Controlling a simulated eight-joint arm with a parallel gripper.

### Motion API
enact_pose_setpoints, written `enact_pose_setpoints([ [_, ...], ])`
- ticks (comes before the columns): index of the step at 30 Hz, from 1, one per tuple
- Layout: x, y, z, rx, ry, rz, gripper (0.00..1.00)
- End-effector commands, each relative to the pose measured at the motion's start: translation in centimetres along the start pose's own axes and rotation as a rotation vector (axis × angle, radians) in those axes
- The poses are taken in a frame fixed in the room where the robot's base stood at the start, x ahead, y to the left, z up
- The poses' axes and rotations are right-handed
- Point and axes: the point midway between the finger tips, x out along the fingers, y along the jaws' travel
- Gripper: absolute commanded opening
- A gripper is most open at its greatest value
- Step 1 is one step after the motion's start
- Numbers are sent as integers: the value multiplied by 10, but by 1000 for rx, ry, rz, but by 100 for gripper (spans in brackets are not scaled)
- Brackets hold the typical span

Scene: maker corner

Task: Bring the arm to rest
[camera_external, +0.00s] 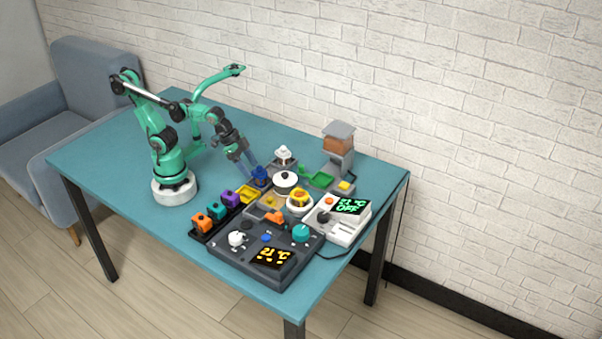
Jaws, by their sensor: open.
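My arm stands on a round white base on the teal table (110,170) and reaches over to the right. The jaws are open.
A dark control box (240,256), a white display unit (345,225), a white lidded pot (285,180) and a hopper device (339,140) crowd the right. The table's left side is clear.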

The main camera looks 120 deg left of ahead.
Motion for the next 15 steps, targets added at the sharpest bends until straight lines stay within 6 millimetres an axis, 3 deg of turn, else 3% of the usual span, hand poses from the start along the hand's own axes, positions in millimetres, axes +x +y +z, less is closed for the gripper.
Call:
enact_pose_setpoints([
  [1, -1, 23, 12, 95, 28, 55, 61],
  [3, -2, 44, 24, 195, 63, 113, 61],
  [6, -3, 62, 35, 278, 94, 164, 61],
  [15, -3, 65, 37, 298, 103, 175, 61],
])
